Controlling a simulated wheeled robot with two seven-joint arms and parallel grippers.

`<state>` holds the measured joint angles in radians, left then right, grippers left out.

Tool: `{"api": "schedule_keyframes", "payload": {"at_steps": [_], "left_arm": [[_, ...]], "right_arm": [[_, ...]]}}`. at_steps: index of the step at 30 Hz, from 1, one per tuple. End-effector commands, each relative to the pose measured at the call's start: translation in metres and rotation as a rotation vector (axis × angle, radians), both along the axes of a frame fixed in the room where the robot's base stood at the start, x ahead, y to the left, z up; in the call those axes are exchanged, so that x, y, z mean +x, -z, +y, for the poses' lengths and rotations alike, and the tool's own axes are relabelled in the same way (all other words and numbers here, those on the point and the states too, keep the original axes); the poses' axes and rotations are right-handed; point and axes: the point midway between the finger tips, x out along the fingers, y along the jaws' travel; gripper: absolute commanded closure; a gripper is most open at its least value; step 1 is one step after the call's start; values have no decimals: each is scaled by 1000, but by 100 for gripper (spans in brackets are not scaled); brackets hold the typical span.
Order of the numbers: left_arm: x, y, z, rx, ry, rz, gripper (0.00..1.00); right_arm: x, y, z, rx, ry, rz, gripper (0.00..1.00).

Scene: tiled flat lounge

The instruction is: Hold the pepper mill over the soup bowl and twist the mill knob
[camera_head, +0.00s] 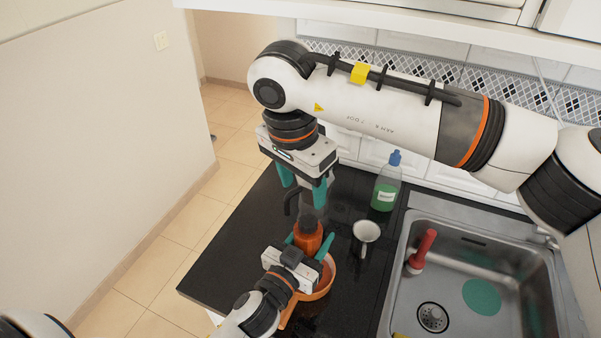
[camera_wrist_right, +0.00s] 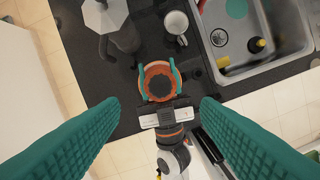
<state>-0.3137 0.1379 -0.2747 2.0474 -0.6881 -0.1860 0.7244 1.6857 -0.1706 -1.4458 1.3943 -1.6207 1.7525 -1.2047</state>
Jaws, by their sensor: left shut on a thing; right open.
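The pepper mill (camera_head: 308,240) is orange with a dark knob (camera_head: 309,221) on top and stands roughly upright. My left gripper (camera_head: 308,250) is shut around the mill's body, with teal fingers on both sides. The orange soup bowl (camera_head: 328,275) is below and partly hidden by my left gripper. My right gripper (camera_head: 303,190) is open, fingers pointing down, above and slightly behind the mill in the head view. In the right wrist view the dark knob (camera_wrist_right: 160,86) lies ahead between the open fingers of my right gripper (camera_wrist_right: 160,103), apart from them.
A grey moka pot (camera_wrist_right: 106,17) stands near the mill, largely hidden behind my right gripper in the head view. A mug (camera_head: 366,234) and a green soap bottle (camera_head: 386,183) stand right of it. The counter's left edge is clear.

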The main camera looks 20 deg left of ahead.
Motion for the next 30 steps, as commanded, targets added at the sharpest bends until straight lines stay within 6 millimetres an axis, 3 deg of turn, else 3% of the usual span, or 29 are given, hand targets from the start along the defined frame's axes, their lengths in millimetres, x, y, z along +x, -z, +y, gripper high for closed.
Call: {"api": "schedule_keyframes", "payload": {"at_steps": [9,15,28,30], "left_arm": [[0,-1,0,0,0,-1,75],[0,-1,0,0,0,-1,75],[0,-1,0,0,0,-1,75],[0,-1,0,0,0,-1,75]], "right_arm": [[8,62,-4,2,3,4,43],[12,87,-5,4,4,3,43],[14,98,-6,4,3,2,43],[14,98,-6,4,3,2,51]]}}
